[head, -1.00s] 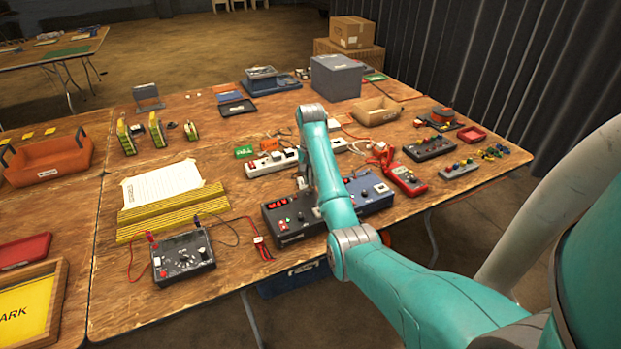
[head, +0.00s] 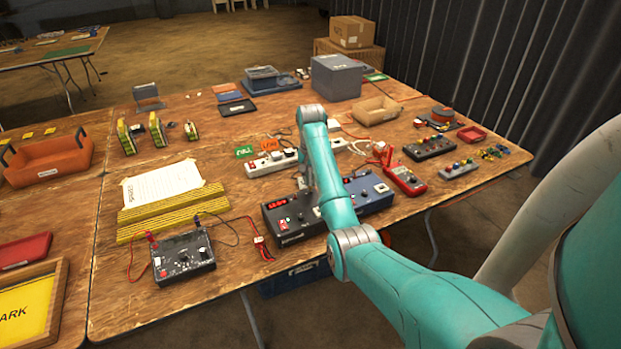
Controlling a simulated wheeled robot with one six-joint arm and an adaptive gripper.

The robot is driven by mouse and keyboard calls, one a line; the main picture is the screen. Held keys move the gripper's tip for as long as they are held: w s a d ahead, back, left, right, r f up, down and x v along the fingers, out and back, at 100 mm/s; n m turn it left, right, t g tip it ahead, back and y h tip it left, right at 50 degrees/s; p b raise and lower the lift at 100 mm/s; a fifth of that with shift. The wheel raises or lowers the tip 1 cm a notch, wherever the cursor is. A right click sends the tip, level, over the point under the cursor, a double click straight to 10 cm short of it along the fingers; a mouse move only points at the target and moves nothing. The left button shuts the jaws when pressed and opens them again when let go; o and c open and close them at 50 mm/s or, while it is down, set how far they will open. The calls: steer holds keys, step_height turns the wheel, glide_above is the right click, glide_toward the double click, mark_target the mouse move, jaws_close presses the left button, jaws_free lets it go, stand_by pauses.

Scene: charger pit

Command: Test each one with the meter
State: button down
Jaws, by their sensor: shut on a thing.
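A red hand-held meter (head: 406,179) lies on the right side of the workbench. A black test box (head: 183,257) with red and dark leads sits near the front left. A long dark panel with red digits (head: 291,214) and a blue panel (head: 369,191) stand at the front middle. Only a small grey part of my gripper (head: 303,184) shows, low behind my teal arm and over the back of these panels. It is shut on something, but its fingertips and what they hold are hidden. Several yellow-edged packs (head: 156,131) stand upright at the back left.
A white power strip (head: 270,162) lies behind the dark panel. Yellow-striped bars (head: 172,210) and a paper sheet (head: 162,183) lie left of it. An orange bin (head: 48,164) is far left.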

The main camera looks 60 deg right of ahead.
steer(key=shift+f, duration=0.7)
stand_by(1.1)
steer(key=c, duration=0.7)
jaws_free()
steer(key=shift+c, duration=0.2)
